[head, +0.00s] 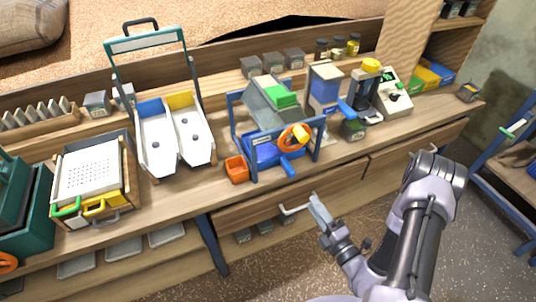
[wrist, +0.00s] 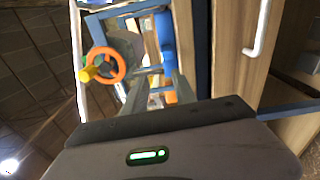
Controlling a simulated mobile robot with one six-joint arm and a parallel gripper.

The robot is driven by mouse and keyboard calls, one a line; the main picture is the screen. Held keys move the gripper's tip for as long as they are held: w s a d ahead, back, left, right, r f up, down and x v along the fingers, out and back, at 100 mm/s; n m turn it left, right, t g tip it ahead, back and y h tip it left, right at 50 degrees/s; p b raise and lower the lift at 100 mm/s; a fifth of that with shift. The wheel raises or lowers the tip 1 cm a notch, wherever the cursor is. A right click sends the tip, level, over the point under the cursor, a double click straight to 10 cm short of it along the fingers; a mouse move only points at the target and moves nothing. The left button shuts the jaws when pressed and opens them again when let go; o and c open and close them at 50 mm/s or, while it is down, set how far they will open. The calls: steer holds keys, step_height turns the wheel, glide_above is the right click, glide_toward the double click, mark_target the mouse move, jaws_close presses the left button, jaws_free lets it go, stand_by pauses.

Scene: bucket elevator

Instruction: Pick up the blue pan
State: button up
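A blue pan (head: 261,154) with a stubby blue handle sits low inside a blue-framed machine (head: 251,165) on the bench, partly hidden by the frame and an orange handwheel (head: 294,137). My gripper (head: 316,202) is in front of the bench's front edge, below and to the right of the pan, apart from it. In the wrist view my gripper's two fingers (wrist: 159,92) stand apart with nothing held between them. Blue parts (wrist: 163,42) show beyond the fingertips; I cannot tell whether they are the pan or its handle.
A white drawer handle (head: 296,209) is close to my gripper, also in the wrist view (wrist: 262,30). The bench top right of the machine has some free room.

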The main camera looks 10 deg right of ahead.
mark_target(292, 177)
steer(key=shift+m+h, duration=0.3)
steer(key=shift+m, duration=0.1)
steer(key=b+x, duration=0.1)
steer(key=x, duration=0.4)
steer(key=f+b+x, duration=0.1)
steer(key=b+x, duration=0.1)
steer(key=x, duration=0.4)
steer(key=a+b+x, duration=0.1)
steer(key=x, duration=0.4)
steer(key=shift+w+f+b, duration=0.15)
steer(key=shift+f+b, duration=0.25)
steer(key=shift+w, duration=0.2)
steer(key=shift+r, duration=0.1)
jaws_close()
